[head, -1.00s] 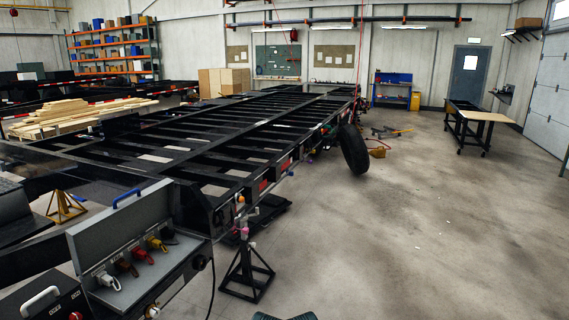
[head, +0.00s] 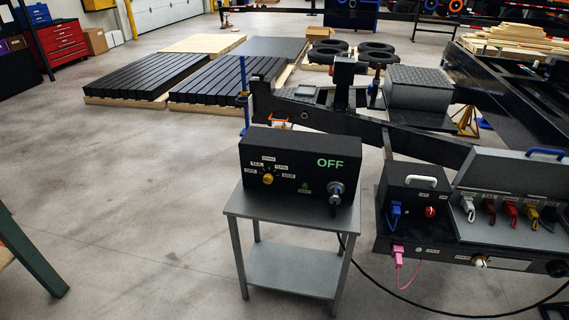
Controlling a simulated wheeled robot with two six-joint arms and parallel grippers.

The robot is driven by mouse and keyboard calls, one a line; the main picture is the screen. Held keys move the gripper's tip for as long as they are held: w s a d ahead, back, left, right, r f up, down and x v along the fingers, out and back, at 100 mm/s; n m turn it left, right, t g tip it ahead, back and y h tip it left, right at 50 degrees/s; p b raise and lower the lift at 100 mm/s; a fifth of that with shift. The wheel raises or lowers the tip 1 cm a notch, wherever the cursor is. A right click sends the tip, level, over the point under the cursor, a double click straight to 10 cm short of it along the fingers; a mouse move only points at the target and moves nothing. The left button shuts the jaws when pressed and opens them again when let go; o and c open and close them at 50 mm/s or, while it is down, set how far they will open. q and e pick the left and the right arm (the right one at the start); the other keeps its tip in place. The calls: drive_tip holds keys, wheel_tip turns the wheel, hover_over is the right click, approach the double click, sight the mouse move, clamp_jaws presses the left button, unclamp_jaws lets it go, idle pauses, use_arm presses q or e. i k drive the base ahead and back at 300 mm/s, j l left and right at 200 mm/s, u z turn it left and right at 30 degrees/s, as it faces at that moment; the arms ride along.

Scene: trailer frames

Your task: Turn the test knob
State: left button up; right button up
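A black test box (head: 300,165) stands on a small grey metal stand (head: 283,218) in the middle of the head view. Its yellow test knob (head: 268,179) is on the left half of the front face, ringed by small white labels, one of which reads OFF. The box shows OFF in green letters at its upper right. A silver round connector (head: 336,190) with a dark cable sits at its lower right. Neither of my grippers shows in the view.
To the right is a grey control panel (head: 510,222) with coloured plugs, beside a black box (head: 412,205) with a white handle. A black cable loops across the floor there. Black beams on pallets (head: 215,85) lie behind. The floor left of the stand is clear.

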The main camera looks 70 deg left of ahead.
sight(268, 179)
drive_tip(key=u, duration=2.35)
